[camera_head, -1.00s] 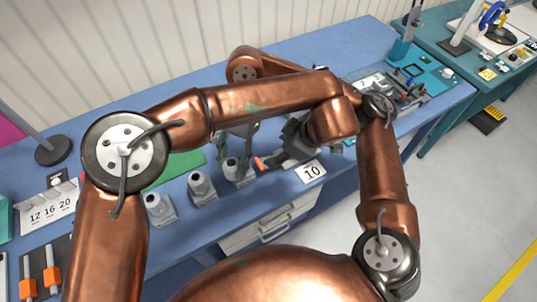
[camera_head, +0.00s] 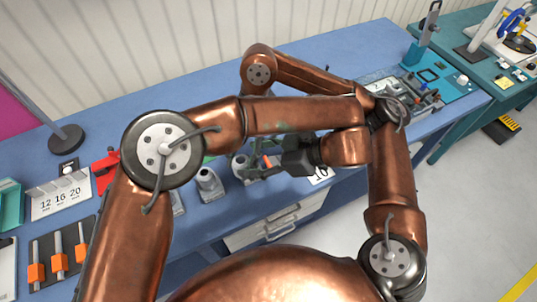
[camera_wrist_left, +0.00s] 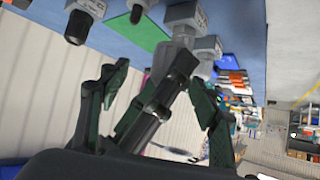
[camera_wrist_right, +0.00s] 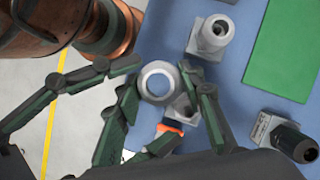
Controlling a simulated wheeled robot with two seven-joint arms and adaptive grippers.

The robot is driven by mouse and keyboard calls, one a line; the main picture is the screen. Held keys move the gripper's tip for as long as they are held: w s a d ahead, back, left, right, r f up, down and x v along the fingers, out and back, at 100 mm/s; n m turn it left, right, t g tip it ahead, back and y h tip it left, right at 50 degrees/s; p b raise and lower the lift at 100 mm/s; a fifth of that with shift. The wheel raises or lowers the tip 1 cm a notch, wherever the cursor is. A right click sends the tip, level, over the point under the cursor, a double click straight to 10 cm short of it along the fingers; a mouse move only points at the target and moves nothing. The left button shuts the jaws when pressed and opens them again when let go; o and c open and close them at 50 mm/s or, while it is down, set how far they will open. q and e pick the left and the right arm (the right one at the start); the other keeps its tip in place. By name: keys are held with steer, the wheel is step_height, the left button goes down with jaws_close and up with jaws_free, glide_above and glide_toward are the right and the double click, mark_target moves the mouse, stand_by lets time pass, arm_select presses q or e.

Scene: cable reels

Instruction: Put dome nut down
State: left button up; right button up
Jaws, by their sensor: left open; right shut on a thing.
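A pale grey round piece with an open centre (camera_wrist_right: 157,81), which I take for the dome nut, sits between the fingertips of my right gripper (camera_wrist_right: 160,90) in the right wrist view. The right fingers are shut on it, above a grey stand. In the head view my left forearm hides this grip. My left gripper (camera_wrist_left: 160,76) is open in the left wrist view. A dark cylindrical shape (camera_wrist_left: 174,82) shows between its fingers; I cannot tell what it is. In the head view the left gripper (camera_head: 278,159) points left, close to the stands.
Grey stands (camera_head: 208,184) line the blue bench (camera_head: 315,55). A green mat (camera_wrist_right: 287,45) lies beside them. A 12-16-20 card (camera_head: 60,199) and orange-handled tools (camera_head: 59,262) are at left. A card (camera_head: 320,175) is partly covered.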

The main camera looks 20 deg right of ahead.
arm_select(q)
steer(key=shift+x, duration=2.15)
steer(key=shift+w+d, duration=0.1)
steer(key=shift+w, duration=0.05)
steer(key=c, duration=1.2)
arm_select(e)
steer(key=shift+s+a, duration=0.1)
steer(key=shift+s, duration=0.1)
arm_select(q)
steer(key=shift+c, duration=0.7)
arm_select(e)
steer(key=o, duration=1.2)
steer(key=shift+o, duration=0.7)
steer(key=shift+r, duration=0.1)
